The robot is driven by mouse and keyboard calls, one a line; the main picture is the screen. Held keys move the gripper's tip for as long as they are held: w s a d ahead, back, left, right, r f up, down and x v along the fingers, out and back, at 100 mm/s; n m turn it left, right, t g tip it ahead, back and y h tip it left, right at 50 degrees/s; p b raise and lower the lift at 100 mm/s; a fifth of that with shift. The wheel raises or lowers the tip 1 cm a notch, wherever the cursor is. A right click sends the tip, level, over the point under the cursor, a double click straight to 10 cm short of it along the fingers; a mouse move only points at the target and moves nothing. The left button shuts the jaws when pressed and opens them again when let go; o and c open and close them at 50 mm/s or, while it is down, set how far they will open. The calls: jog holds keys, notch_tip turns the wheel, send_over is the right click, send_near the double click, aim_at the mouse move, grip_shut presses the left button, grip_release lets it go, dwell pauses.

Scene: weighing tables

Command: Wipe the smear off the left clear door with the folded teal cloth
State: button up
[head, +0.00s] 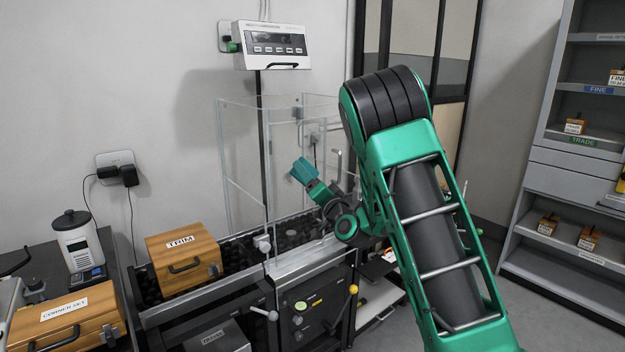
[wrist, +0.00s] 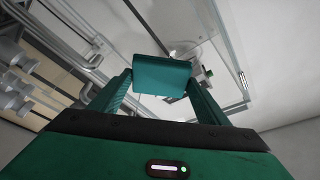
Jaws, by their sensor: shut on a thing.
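The folded teal cloth (wrist: 162,76) is pinched between the two fingers of my gripper (head: 313,183). In the head view the cloth (head: 302,169) is a small teal block at the gripper's tip. The clear-walled enclosure stands on the bench, with the left clear door (head: 240,160) as a see-through pane left of the cloth. The cloth is apart from that pane in the picture; its depth relative to the glass cannot be told. I cannot make out the smear in either view.
A wooden TRIM box (head: 184,258) sits on the bench left of the enclosure. A display unit (head: 271,46) hangs on the wall above it. A white-and-black container (head: 78,243) stands further left. Shelves (head: 577,180) stand at the right, with open floor before them.

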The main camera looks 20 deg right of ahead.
jog(key=shift+s+a, duration=0.35)
jog(key=shift+a, duration=0.65)
jog(key=shift+s+a, duration=0.4)
jog(key=shift+a, duration=0.65)
jog(key=shift+s+a, duration=0.35)
jog(key=shift+a, duration=0.65)
jog(key=shift+a+f, duration=0.15)
jog(key=shift+a, duration=0.2)
jog(key=shift+s+a, duration=0.15)
jog(key=shift+a, duration=0.15)
jog(key=shift+s, duration=0.1)
jog(key=shift+s+d, duration=0.1)
jog(key=shift+s, duration=0.65)
jog(key=shift+s+d, duration=0.25)
jog(key=shift+s, duration=0.35)
